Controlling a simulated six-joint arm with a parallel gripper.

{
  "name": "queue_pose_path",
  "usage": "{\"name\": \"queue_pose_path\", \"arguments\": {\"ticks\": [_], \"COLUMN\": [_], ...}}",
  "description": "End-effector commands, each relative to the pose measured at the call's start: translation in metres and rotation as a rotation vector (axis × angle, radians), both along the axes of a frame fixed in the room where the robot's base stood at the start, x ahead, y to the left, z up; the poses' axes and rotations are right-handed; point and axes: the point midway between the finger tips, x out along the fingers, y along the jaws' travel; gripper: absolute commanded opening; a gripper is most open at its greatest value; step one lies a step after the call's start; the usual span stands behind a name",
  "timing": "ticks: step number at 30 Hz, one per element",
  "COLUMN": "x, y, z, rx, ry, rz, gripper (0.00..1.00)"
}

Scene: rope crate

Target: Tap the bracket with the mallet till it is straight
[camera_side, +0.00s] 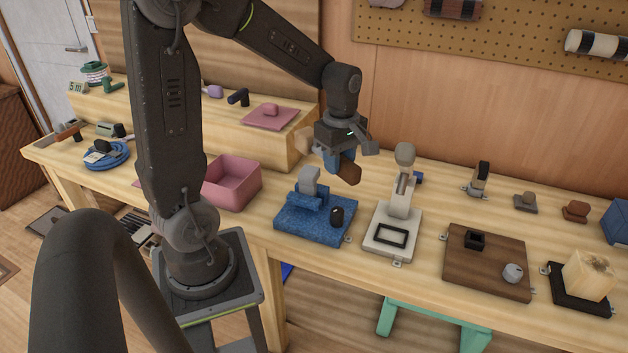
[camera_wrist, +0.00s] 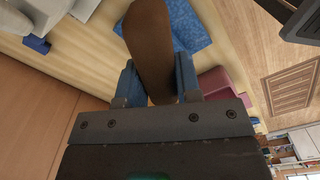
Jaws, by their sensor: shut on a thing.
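My gripper (camera_side: 334,160) hangs above the bench, behind and above a blue base (camera_side: 300,224) with a grey upright block. Its blue fingers are shut on a brown, rounded thing (camera_side: 349,173), which looks like part of the mallet. A tan part (camera_side: 304,139) shows on the gripper's left and may belong to the same tool. In the wrist view the brown thing (camera_wrist: 150,40) lies between the two blue fingers, clear of the bench. I cannot make out the bracket for certain; no plainly bent piece shows.
A white stand (camera_side: 385,240) with a tall grey-topped post is right of the blue base. A pink bin (camera_side: 254,192) is left. A dark wooden board (camera_side: 455,272) and a wood block on a black tray (camera_side: 571,297) are farther right. Bare bench shows between them.

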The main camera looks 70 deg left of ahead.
Motion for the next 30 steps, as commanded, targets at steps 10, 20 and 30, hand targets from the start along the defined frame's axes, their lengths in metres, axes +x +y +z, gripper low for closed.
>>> {"name": "queue_pose_path", "arguments": {"ticks": [10,20,30], "x": [0.000,-0.001,0.001], "y": [-0.001,-0.001,0.000], "z": [-0.005,-0.045,-0.044], "rx": [0.000,-0.003,0.003], "ry": [0.000,0.008,-0.006], "rz": [0.000,0.000,0.000], "gripper": [0.00,0.00,0.00]}}
